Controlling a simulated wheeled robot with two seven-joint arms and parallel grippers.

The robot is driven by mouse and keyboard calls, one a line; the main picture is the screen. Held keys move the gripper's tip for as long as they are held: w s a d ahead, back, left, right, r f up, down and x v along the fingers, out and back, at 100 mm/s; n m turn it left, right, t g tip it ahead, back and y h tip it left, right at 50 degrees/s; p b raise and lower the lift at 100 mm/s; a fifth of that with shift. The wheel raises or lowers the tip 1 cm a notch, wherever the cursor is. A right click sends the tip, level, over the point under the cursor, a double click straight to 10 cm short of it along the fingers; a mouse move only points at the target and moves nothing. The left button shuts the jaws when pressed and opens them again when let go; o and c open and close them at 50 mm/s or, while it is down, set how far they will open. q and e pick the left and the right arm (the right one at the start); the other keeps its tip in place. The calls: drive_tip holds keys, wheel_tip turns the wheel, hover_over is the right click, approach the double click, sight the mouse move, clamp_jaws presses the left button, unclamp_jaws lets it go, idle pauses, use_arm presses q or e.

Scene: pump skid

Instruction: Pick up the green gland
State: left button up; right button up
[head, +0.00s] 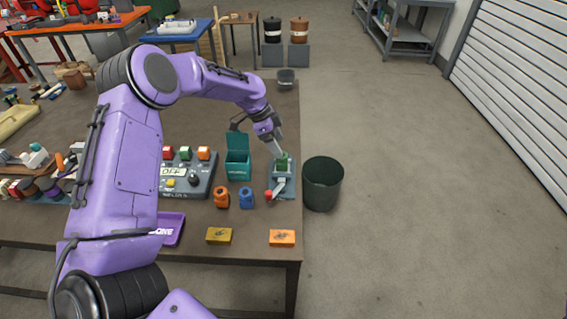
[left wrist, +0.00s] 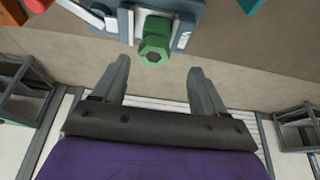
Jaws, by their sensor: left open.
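The green gland (head: 283,162) sits upright in a grey-blue holder (head: 283,188) near the table's right edge. In the left wrist view the green gland (left wrist: 156,42) has a hexagonal end and stands between grey blocks of the holder. My left gripper (head: 276,148) is right at the gland in the head view and partly covers it. In the left wrist view my left gripper (left wrist: 158,67) is open and empty, and the gland is just beyond the gap between its fingertips, roughly centred. My right gripper is not in view.
A red-knobbed lever (head: 268,195) is on the holder's front. An orange gland (head: 221,197), a blue gland (head: 246,198) and a teal lidded box (head: 238,165) stand to the left. A dark bin (head: 322,184) stands beyond the table's right edge. A purple tray (head: 169,228) lies at front.

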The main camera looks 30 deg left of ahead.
sight(282, 164)
use_arm(q)
drive_tip(key=p+x, duration=0.1)
drive_tip(key=x, duration=0.1)
drive_tip(key=s+p+x, duration=0.1)
drive_tip(key=x, duration=0.2)
drive_tip(key=shift+d, duration=0.1)
drive_tip(key=shift+w+d+f, duration=0.1)
drive_tip(key=shift+w+f, duration=0.05)
drive_tip(key=shift+f, duration=0.3)
drive_tip(key=c, duration=1.2)
drive_tip(key=shift+r, duration=0.1)
